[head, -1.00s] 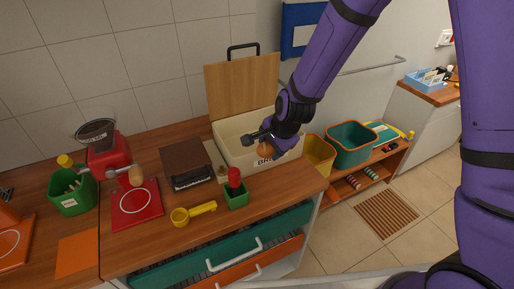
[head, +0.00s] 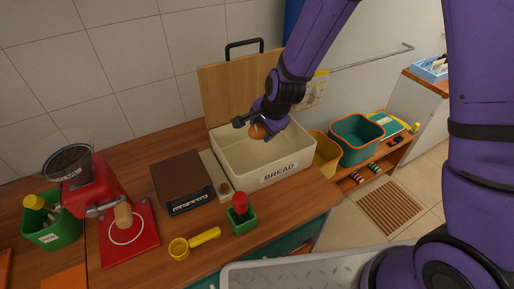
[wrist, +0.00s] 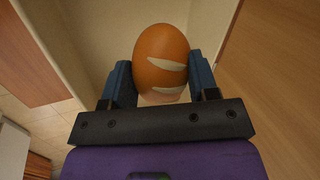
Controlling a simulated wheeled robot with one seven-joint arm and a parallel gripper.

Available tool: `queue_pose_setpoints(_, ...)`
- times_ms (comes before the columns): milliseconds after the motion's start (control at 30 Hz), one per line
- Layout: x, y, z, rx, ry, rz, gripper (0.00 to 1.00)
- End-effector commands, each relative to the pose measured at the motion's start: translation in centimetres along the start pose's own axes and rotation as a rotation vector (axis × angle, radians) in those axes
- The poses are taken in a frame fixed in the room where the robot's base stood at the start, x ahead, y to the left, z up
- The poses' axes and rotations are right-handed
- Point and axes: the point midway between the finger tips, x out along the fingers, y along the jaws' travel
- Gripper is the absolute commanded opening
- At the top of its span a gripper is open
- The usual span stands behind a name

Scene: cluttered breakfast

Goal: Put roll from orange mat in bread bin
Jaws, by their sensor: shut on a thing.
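The roll (head: 258,131) is brown and rounded, and my gripper (head: 262,127) is shut on it. In the wrist view the roll (wrist: 161,60) shows pale slashes and sits between the two dark blue fingers. The bread bin (head: 290,172) is a cream box marked BREAD, with its wooden lid (head: 235,92) standing open at the back. My gripper holds the roll over the bin's opening, near the height of its rim; the exact height is hard to tell. A bare corner of an orange mat (head: 65,280) shows at the lower left.
Left of the bin stand a brown and black scale (head: 182,180) and a red grinder (head: 95,195) by a red mat (head: 128,245). A green pot (head: 242,222) and yellow scoop (head: 195,243) lie in front. Yellow and teal bins (head: 357,140) stand to the right.

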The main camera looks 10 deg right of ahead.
Motion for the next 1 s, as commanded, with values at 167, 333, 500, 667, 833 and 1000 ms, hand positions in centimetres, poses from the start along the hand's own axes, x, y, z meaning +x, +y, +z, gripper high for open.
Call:
queue_pose_setpoints(167, 1.1, 0.5, 0.0, 0.001, -0.001, 0.004, 0.31)
queue_pose_setpoints(333, 3.6, 1.6, 0.0, 0.001, -0.001, 0.005, 0.31)
queue_pose_setpoints(500, 5.2, 2.1, 0.0, 0.0, -0.001, 0.001, 0.31)
queue_pose_setpoints(667, 5.9, 2.4, 0.0, 0.001, -0.001, 0.002, 0.31)
queue_pose_setpoints(833, 7.7, 3.2, 0.0, 0.0, -0.002, 0.004, 0.31)
queue_pose_setpoints(1000, 9.2, 3.8, 0.0, 0.0, 0.0, 0.001, 0.31)
